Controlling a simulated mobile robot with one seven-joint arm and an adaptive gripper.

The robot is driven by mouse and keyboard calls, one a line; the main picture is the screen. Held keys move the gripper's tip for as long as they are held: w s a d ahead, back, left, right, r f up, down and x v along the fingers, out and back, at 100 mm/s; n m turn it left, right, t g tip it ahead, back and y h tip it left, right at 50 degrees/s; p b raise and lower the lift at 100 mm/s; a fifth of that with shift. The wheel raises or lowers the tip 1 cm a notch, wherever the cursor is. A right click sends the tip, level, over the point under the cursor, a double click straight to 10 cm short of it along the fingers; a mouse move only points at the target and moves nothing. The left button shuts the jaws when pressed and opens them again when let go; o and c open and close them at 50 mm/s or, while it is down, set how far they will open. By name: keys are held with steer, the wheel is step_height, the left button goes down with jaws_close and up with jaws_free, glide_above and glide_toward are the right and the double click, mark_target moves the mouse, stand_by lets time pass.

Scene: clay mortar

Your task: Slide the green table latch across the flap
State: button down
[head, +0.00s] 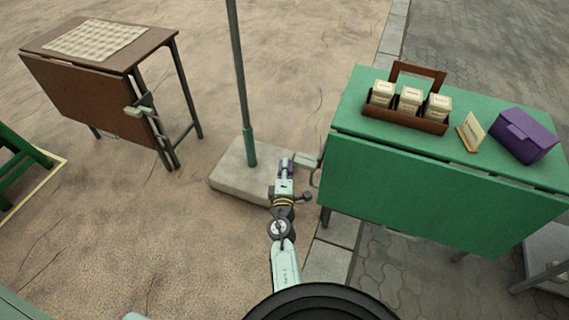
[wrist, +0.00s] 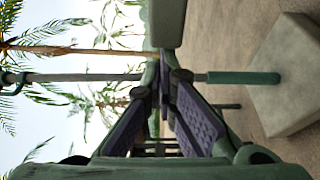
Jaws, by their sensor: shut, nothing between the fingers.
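The green table (head: 350,105) stands at the right with its green flap (head: 430,185) hanging down along the front. A small grey-green latch (head: 307,161) sticks out at the flap's left end, with a bent bar below it. My gripper (head: 286,163) is just left of the latch, its purple-padded fingers shut and empty. I cannot tell whether it touches the latch. In the wrist view, the fingers (wrist: 160,88) meet near the middle. A grey-green block (wrist: 165,22) shows beyond them at the top; I cannot tell if it is the latch.
A pole on a concrete base (head: 228,178) stands close behind my gripper. The green table carries a wooden caddy (head: 405,121) of boxes, a small card (head: 472,132) and a purple box (head: 523,135). A brown folding table (head: 90,95) stands at far left.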

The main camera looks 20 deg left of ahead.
mark_target(299, 165)
steer(key=d+b, duration=0.1)
steer(key=d, duration=0.2)
steer(key=shift+d+f, duration=0.15)
steer(key=shift+d, duration=0.6)
